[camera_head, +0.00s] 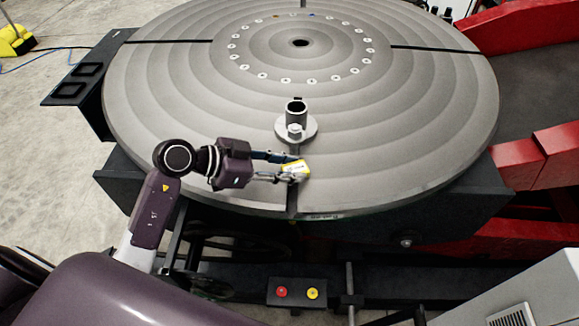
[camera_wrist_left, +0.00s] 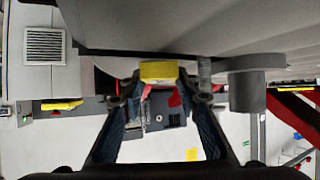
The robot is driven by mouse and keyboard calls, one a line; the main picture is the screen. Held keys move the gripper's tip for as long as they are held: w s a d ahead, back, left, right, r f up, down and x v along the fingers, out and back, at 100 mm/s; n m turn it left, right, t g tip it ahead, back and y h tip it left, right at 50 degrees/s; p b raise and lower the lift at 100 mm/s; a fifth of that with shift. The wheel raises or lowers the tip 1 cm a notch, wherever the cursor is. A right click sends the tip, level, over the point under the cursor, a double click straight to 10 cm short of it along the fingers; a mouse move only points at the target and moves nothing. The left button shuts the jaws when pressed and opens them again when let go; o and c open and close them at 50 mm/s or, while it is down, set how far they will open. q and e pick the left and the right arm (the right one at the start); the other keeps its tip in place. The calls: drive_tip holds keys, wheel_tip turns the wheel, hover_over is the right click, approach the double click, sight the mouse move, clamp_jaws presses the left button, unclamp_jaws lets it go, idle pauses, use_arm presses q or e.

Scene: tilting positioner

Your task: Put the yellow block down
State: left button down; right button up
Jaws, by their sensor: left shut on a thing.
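The yellow block (camera_head: 296,169) is between the fingertips of my left gripper (camera_head: 294,170), which is shut on it. In the head view it is over the near part of the round grey table (camera_head: 400,150), close to the slot. I cannot tell whether the block touches the table. In the left wrist view the yellow block (camera_wrist_left: 158,73) sits between the two fingertips of the left gripper (camera_wrist_left: 160,90), just below the grey table surface in the picture. The fingers partly cover the block in the head view. My right gripper is not in view.
A grey metal post on a round flange (camera_head: 296,128) stands on the table just beyond the block. A control box with a red and a yellow button (camera_head: 297,292) is below the table's near edge. Red machine frames (camera_head: 520,160) stand at the right. The table's right side is clear.

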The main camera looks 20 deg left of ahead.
use_arm(q)
drive_tip(key=shift+f, duration=0.5)
drive_tip(key=c, duration=1.4)
unclamp_jaws()
drive_tip(key=shift+f, duration=0.1)
